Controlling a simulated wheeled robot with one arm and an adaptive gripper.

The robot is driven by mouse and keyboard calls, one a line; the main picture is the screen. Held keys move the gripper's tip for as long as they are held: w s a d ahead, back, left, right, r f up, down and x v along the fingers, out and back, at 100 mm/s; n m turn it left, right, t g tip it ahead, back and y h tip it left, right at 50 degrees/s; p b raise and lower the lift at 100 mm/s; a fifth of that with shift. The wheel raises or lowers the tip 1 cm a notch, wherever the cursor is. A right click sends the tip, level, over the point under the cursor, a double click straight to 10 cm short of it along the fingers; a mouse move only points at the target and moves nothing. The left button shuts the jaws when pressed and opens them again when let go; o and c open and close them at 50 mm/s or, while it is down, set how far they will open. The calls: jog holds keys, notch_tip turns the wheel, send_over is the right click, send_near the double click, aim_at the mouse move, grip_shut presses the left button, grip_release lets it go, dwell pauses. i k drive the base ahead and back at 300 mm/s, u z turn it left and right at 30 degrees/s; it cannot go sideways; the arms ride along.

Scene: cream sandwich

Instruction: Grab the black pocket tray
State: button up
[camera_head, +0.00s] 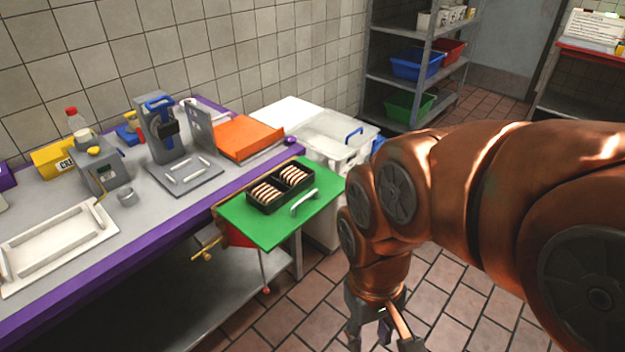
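The black pocket tray (280,203) lies on a green board (239,219) at the end of the workbench. It has two compartments, each holding a row of several cream-and-brown sandwich pieces. A pale bar handle (304,203) stands on the board just right of the tray. My gripper (384,340) is at the bottom of the view, over the tiled floor, to the right of and lower in the picture than the tray. It is apart from the tray. Its fingers look spread with nothing between them, though their tips are partly cut off by the frame edge.
The workbench (135,220) with a purple edge holds a blue-handled machine (160,128), a grey plate (185,177), an orange board (245,136) and a white tray (55,243). A clear bin (335,140) stands behind the green board. Shelving is at the back. Floor at right is open.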

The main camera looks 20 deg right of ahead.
aim_at(272, 178)
jog(key=z, duration=0.75)
jog(key=i, duration=0.6)
jog(key=u, duration=3.3)
